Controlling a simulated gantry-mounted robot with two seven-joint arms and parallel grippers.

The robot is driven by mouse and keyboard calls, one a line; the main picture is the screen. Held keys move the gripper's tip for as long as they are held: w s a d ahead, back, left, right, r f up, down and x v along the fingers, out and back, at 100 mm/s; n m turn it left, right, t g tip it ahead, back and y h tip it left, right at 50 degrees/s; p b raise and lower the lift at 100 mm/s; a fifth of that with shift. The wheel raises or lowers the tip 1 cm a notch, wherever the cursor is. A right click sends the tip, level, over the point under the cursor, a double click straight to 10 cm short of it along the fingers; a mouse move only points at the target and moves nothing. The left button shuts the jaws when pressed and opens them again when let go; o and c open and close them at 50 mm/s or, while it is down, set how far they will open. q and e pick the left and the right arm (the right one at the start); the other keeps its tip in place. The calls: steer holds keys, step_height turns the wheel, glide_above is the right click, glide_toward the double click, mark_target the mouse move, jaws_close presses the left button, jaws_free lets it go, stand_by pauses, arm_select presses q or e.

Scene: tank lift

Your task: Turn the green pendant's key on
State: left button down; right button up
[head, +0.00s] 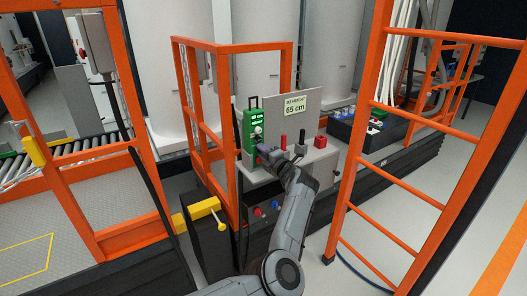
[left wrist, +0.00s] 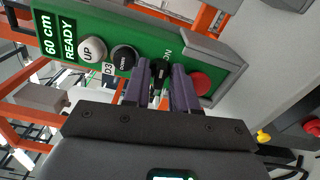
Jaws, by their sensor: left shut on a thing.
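The green pendant (head: 247,140) stands on a grey console in the middle of the head view. In the left wrist view the pendant (left wrist: 203,50) fills the upper part, with a display (left wrist: 56,38) reading "60 cm READY". It has a white UP button (left wrist: 93,50), a black DOWN button (left wrist: 124,57) and a red button (left wrist: 200,83). My left gripper (head: 264,149) is at the pendant's lower front. In the wrist view its purple fingers (left wrist: 164,82) are shut on the black key (left wrist: 159,72), near an "ON" label. The fingers partly hide the key. My right gripper is not in view.
A sign (head: 295,106) reading "65 cm" stands behind the console (head: 318,158). A red block (head: 320,142) and dark levers sit right of the pendant. Orange railing (head: 232,140) stands close on the left, and an orange ladder (head: 352,180) on the right.

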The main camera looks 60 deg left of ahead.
arm_select(q)
steer(key=shift+m, duration=0.7)
steer(key=c, duration=1.2)
jaws_free()
steer(key=shift+o, duration=0.2)
steer(key=d+p, duration=0.2)
steer(key=d, duration=0.9)
